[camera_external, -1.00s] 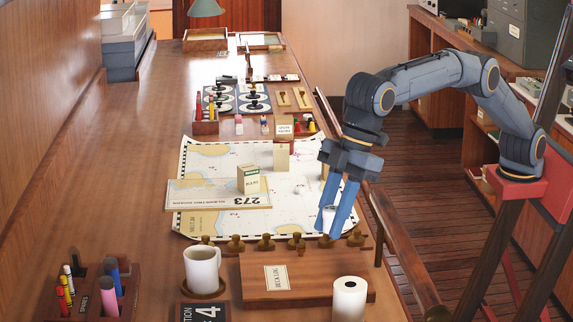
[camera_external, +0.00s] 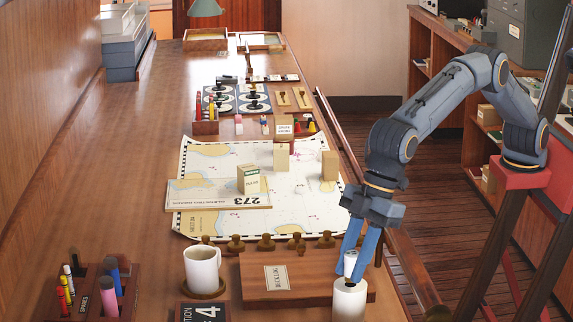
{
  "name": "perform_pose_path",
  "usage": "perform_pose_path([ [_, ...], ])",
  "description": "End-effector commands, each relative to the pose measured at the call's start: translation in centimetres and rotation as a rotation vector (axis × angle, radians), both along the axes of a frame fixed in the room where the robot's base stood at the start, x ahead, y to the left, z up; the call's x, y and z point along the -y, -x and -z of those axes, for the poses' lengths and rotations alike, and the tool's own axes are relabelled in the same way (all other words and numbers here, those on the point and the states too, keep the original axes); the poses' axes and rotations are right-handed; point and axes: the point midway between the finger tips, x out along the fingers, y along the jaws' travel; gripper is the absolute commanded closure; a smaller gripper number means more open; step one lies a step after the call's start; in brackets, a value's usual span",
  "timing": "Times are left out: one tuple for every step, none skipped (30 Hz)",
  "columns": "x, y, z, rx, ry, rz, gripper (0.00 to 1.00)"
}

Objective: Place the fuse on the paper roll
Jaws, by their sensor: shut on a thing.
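The paper roll (camera_external: 349,302) is a white upright cylinder at the front right of the table, by the right end of the log book. My gripper (camera_external: 352,263) points down over the roll, its blue fingers shut on the fuse. The fuse (camera_external: 350,264) is a small white cylinder with a darker top, held roughly upright. Its lower end appears at the roll's top; I cannot tell whether they touch. The roll's top face is partly hidden by the fuse and fingers.
The brown deck log (camera_external: 320,278) lies left of the roll. A white mug (camera_external: 202,268) stands further left, near a dark sign (camera_external: 203,312). Several brown knobs (camera_external: 266,242) line up behind the log. A chart (camera_external: 290,210) with small blocks lies beyond.

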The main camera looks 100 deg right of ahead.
Motion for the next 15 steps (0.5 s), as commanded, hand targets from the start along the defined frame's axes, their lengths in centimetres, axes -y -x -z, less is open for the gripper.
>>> perform_pose_path([
  [0.02, 0.04, 0.46, -0.001, 0.001, 0.000, 0.97],
  [0.02, 0.03, 0.67, 0.000, 0.000, 0.000, 0.97],
  [0.02, 0.02, 0.82, 0.000, 0.000, 0.000, 0.97],
  [0.00, 0.00, 0.86, 0.001, -0.001, 0.000, 0.97],
  [0.01, -0.02, 0.86, 0.001, -0.001, 0.000, 0.97],
  [0.01, -0.02, 0.86, 0.001, -0.001, 0.000, 0.97],
  [0.00, -0.02, 0.87, 0.001, -0.001, 0.000, 0.97],
  [0.00, -0.02, 0.87, 0.001, -0.001, 0.000, 0.97],
  [0.01, -0.01, 0.88, 0.001, -0.001, 0.000, 0.97],
  [0.01, -0.01, 0.93, 0.001, -0.001, 0.000, 0.97],
  [0.01, -0.02, 0.99, 0.001, -0.001, 0.000, 0.97],
  [0.01, -0.01, 1.12, 0.001, -0.001, 0.000, 0.97],
  [0.01, -0.01, 1.21, 0.001, -0.001, 0.000, 0.97],
  [0.00, 0.00, 1.20, 0.001, -0.001, 0.000, 0.72],
  [0.00, 0.00, 1.18, 0.001, -0.001, 0.000, 0.65],
])
